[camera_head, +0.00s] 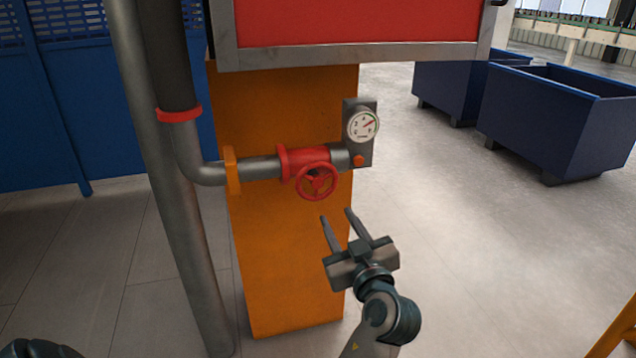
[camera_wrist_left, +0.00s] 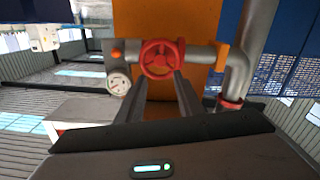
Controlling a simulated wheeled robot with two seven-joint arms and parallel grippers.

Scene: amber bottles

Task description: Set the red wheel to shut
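The red wheel (camera_head: 317,181) is a small spoked handwheel on the front of a red valve body (camera_head: 305,160) in a grey pipe, fixed to an orange column. My left gripper (camera_head: 336,214) is just below and in front of the wheel, fingers pointing up toward it. Its two fingers are apart with nothing between them. In the left wrist view the wheel (camera_wrist_left: 161,59) lies straight ahead, beyond the tips of the open fingers (camera_wrist_left: 160,80). No contact with the wheel shows. My right gripper is not in view.
A round gauge (camera_head: 362,125) and a red-orange button (camera_head: 358,160) sit on a grey plate right of the valve. A vertical grey pipe (camera_head: 165,200) stands at the left. Blue bins (camera_head: 560,120) stand at the back right.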

